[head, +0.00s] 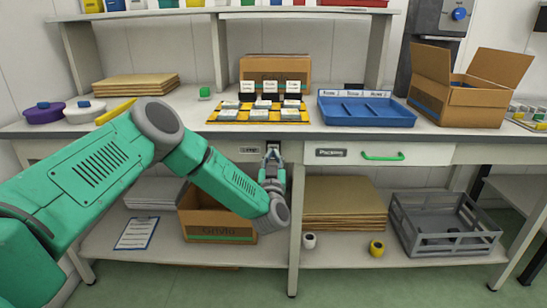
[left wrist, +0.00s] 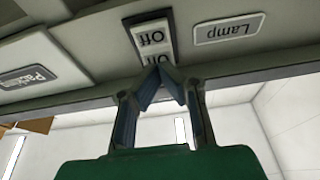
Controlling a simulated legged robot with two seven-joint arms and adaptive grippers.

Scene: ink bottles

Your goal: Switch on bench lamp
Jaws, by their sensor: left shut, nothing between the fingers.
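The lamp switch (left wrist: 149,37) is a pale rocker in a dark frame on the bench's front edge. It appears upside down in the left wrist view, with "Off" legible and its lower part partly covered by my fingers. A "Lamp" label (left wrist: 229,29) is beside it. My left gripper (left wrist: 160,72) is shut and empty, its fingertips at the switch's lower end; whether they touch it I cannot tell. In the head view my left gripper (head: 272,152) is just below the benchtop edge, by the switch (head: 259,143). My right gripper is not in view.
A "Packing" drawer with a green handle (head: 383,156) is right of the gripper. Above are a yellow mat (head: 228,119) with ink boxes, a blue tray (head: 367,116) and an open carton (head: 455,101). A lower shelf holds a cardboard box (head: 205,219) and a grey crate (head: 446,240).

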